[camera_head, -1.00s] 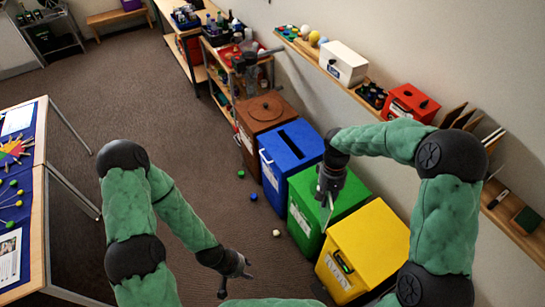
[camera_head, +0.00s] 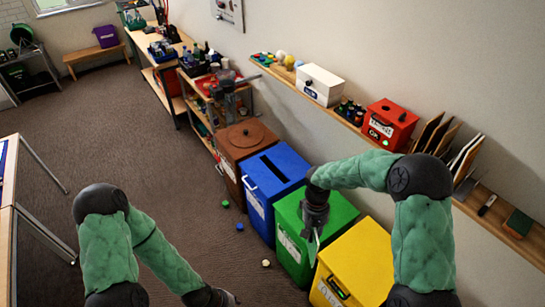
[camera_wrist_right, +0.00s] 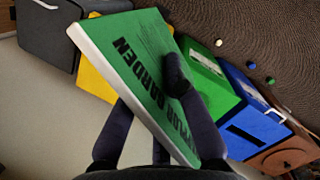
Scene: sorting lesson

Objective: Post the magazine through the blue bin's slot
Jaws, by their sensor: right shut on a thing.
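My right gripper (camera_head: 314,226) is shut on the magazine, with a finger across its green cover. The magazine (camera_wrist_right: 125,62) has dark lettering and a pale edge and is tilted in the right wrist view. In the head view only a thin pale sliver of it shows below the gripper, over the green bin. The blue bin (camera_head: 292,163) stands just beyond the green bin, with a dark slot (camera_head: 273,168) in its top. The blue bin also shows in the right wrist view (camera_wrist_right: 266,128). My left gripper (camera_head: 212,298) is low at the bottom edge, its fingers largely cut off.
The green bin (camera_head: 290,215) and yellow bin (camera_head: 365,255) stand nearer, the brown bin (camera_head: 247,135) farther. A wall shelf (camera_head: 345,118) holds a white box, a red box and upright boards. Small caps, including a blue one (camera_head: 240,227), lie on the open floor.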

